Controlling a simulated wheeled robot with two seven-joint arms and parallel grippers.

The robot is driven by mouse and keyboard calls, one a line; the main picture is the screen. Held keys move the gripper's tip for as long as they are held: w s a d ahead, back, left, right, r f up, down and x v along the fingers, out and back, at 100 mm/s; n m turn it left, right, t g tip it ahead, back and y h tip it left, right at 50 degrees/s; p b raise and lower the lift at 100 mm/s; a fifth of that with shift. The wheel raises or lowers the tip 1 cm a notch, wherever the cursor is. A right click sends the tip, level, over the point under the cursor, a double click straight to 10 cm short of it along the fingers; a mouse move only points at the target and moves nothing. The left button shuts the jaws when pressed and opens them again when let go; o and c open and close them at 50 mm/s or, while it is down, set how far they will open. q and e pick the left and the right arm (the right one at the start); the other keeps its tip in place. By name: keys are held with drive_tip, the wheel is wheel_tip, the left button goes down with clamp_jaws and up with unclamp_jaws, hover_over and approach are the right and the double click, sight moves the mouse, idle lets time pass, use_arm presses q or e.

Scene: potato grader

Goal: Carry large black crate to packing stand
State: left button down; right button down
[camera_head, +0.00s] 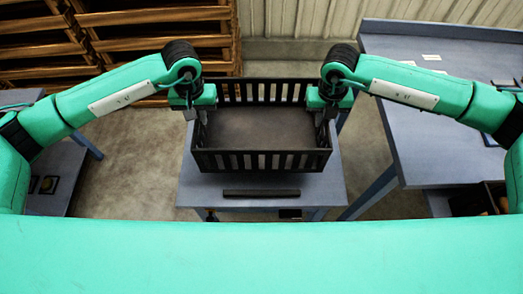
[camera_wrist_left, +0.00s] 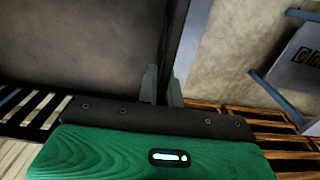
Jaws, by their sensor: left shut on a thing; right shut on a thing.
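The large black crate (camera_head: 262,161) with slatted walls is empty and looks level at the centre of the head view. It is over a small blue-grey stand (camera_head: 190,190); I cannot tell whether it rests on it or hangs just above. My left gripper (camera_head: 197,114) is shut on the crate's left wall. In the left wrist view its fingers (camera_wrist_left: 162,88) straddle the dark wall, with the crate floor (camera_wrist_left: 80,40) beside them. My right gripper (camera_head: 323,114) is shut on the right wall, its fingertips partly hidden.
A dark bar (camera_head: 261,193) lies on the stand's near edge. A larger blue-grey table (camera_head: 430,125) stands close on the right. Brown wooden racks (camera_head: 150,40) stand at the back left. Another low blue-grey table (camera_head: 60,200) is at left, with bare floor (camera_head: 130,160) between.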

sight(203, 127)
use_arm(q)
drive_tip(key=shift+f, duration=0.45)
use_arm(e)
drive_tip(key=shift+f, duration=0.45)
